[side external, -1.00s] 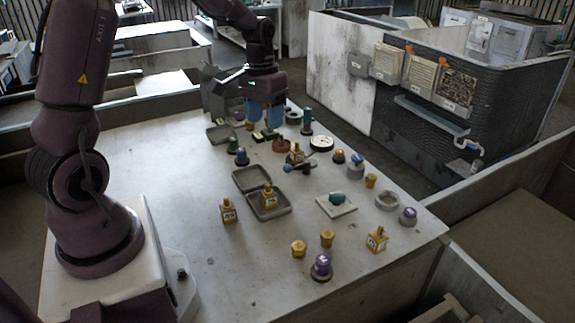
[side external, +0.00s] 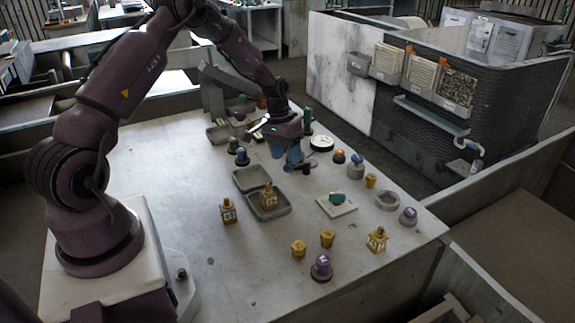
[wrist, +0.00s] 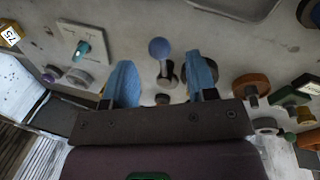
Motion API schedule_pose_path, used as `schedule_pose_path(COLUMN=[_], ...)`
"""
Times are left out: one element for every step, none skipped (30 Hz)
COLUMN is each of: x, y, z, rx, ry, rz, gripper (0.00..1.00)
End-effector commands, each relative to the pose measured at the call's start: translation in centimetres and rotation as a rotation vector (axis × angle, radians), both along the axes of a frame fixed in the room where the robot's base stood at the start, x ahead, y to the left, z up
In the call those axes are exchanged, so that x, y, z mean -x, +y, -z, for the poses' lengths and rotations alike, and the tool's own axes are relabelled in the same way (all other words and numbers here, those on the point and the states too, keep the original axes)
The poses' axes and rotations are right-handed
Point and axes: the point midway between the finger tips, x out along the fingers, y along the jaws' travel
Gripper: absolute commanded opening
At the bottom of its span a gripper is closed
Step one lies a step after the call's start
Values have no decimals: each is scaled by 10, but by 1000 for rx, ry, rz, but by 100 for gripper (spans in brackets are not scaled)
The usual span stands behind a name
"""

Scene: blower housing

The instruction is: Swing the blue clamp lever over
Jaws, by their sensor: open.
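The clamp lever has a blue ball knob (wrist: 159,47) on a short grey arm running to a round pivot (wrist: 168,77) in the wrist view. My gripper (wrist: 160,60) is open, with one blue finger on each side of the lever and a gap to both. It holds nothing. In the side external view my gripper (side external: 286,160) points down over the lever's place and hides most of it; a dark round end (side external: 306,168) shows just right of the fingers. I cannot tell how far the fingertips are above the table.
A teal knob on a white plate (side external: 349,208) is to the right. An orange disc (wrist: 251,84) and a green block (wrist: 291,92) are right of the fingers in the wrist view.

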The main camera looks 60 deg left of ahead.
Motion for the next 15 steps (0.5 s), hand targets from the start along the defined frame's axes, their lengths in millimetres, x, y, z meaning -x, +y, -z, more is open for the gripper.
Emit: schedule_pose_path(x=[0,0,-1,-1,-2,-2,-2,-2,-2,-3,-3,-3,-3,-3,-3], y=[-2,-3,-4,-5,-5,-5,-6,-6,-6,-6,-6,-6,-6,-6,-6], z=[10,14,19,22,25,28,30,32,33,34,35,35,35,35,35], rx=[2,2,2,1,1,1,1,1,0,0,-1,-1,-1,-1,-1], ry=[2,2,2,1,1,1,1,0,-1,-1,-2,-2,-2,-2,-2], rz=[1,1,0,0,-1,-1,-1,-1,-1,-1,-1,-1,-1,-1,-1], gripper=[52,52,52,52,52,52,52,52,52,52,52,52,52,52,52])
